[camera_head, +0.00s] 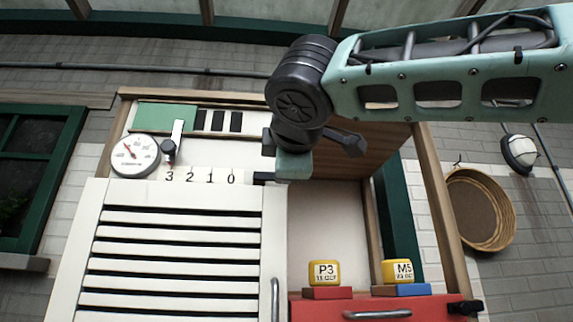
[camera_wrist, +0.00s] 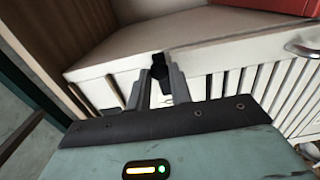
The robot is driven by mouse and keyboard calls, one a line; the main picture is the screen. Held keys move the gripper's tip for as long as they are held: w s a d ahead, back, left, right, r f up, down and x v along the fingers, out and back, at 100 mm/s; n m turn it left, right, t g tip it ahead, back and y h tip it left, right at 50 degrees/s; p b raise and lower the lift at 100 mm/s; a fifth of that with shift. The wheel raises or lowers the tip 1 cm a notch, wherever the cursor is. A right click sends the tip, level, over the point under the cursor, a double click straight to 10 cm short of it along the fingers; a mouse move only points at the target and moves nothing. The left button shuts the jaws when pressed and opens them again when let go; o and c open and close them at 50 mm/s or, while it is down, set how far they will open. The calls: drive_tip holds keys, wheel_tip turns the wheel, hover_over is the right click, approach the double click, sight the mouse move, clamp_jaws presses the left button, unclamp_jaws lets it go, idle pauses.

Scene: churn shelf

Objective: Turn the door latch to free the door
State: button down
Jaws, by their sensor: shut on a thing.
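The white louvred door (camera_head: 180,218) stands upright at the left of the head view. The wrist view shows its slats (camera_wrist: 285,85) too. The door latch, a small black piece (camera_head: 262,178), sits at the door's upper right corner. In the wrist view the dark latch (camera_wrist: 158,64) is between the two grey fingertips of my gripper (camera_wrist: 160,76), which is shut on it. In the head view my gripper (camera_head: 278,178) is mostly hidden behind its own wrist body. How far the latch is turned is hard to tell.
A round dial (camera_head: 135,155), a small lever (camera_head: 173,143) and a 3-2-1-0 scale (camera_head: 200,177) are above the door. To the right, yellow blocks P3 (camera_head: 324,272) and M5 (camera_head: 398,271) stand above a red drawer front (camera_head: 390,309). A round basket (camera_head: 480,210) hangs at the right.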

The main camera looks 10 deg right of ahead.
idle(0.5)
drive_tip(key=c, duration=1.3)
unclamp_jaws()
drive_tip(key=s+b, duration=0.1)
drive_tip(key=s, duration=0.4)
drive_tip(key=s+b, duration=0.2)
drive_tip(key=s, duration=0.4)
drive_tip(key=s+b, duration=0.2)
drive_tip(key=s, duration=0.4)
drive_tip(key=shift+s+a, duration=0.2)
drive_tip(key=shift+a, duration=0.1)
